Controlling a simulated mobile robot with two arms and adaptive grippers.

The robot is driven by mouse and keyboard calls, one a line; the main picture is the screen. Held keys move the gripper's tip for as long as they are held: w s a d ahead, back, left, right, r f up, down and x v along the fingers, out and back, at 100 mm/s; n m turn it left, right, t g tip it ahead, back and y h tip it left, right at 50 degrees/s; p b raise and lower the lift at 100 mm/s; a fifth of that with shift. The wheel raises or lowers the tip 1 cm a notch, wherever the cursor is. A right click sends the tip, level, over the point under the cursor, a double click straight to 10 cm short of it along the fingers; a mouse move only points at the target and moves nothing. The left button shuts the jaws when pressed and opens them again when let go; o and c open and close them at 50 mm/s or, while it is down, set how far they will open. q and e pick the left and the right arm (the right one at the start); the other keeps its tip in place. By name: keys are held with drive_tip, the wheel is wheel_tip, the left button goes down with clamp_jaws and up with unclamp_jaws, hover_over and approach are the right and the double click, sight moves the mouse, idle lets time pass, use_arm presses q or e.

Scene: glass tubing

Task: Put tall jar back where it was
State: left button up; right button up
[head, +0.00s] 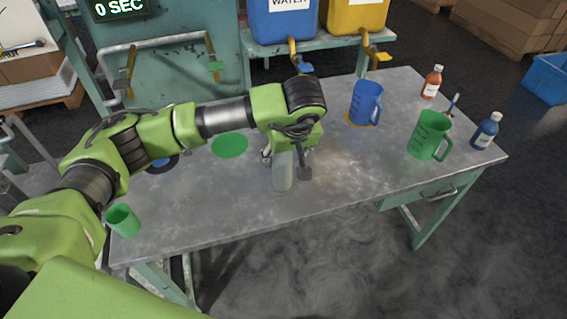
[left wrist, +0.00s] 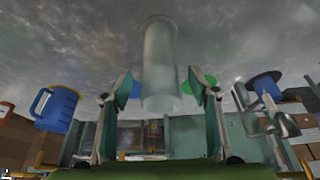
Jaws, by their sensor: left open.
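The tall jar (head: 282,175) is a clear, greyish glass cylinder on the grey table, near the middle of its front half. It also shows in the left wrist view (left wrist: 160,60), in line with the gap between my fingers. My left gripper (head: 284,152) is at the jar, its fingers apart. In the left wrist view both fingers (left wrist: 162,95) stand to either side of the jar, with clear space between each finger and the glass. The gripper hides part of the jar in the head view. My right gripper is not in view.
A flat green disc (head: 230,145) lies left of the jar. A blue jug (head: 364,103) stands on an orange disc. A green jug (head: 429,136), a brown bottle (head: 432,82) and a blue bottle (head: 486,131) are at right. A green cup (head: 122,221) stands at front left.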

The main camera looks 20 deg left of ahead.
use_arm(q)
drive_tip(key=b+v, duration=0.1)
drive_tip(key=v, duration=0.6)
